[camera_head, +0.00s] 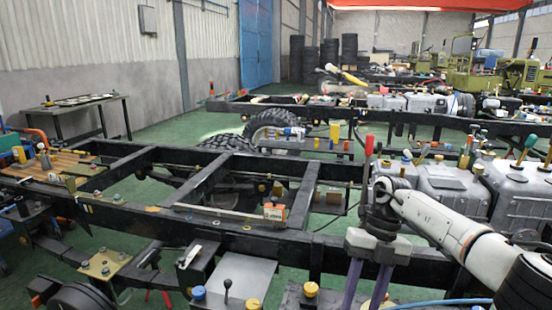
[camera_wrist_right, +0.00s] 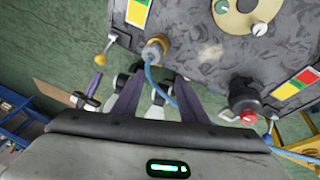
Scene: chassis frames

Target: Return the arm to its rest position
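My right arm (camera_head: 440,223) comes in from the right in the head view and reaches over the near black chassis frame (camera_head: 240,243). My right gripper (camera_head: 366,290) points down with its two purple fingers apart. In the right wrist view the same gripper (camera_wrist_right: 158,92) has a gap between its fingers, and I see nothing held. A blue cable (camera_wrist_right: 150,70) passes close to the fingers there; I cannot tell whether it touches them. My left arm and left gripper are not in view.
Small parts lie on a wooden board (camera_head: 65,162) at left. A grey plate with a lever (camera_head: 235,283) is at the front. A side table (camera_head: 80,102) stands by the wall. Green floor (camera_head: 165,125) is open behind the frame.

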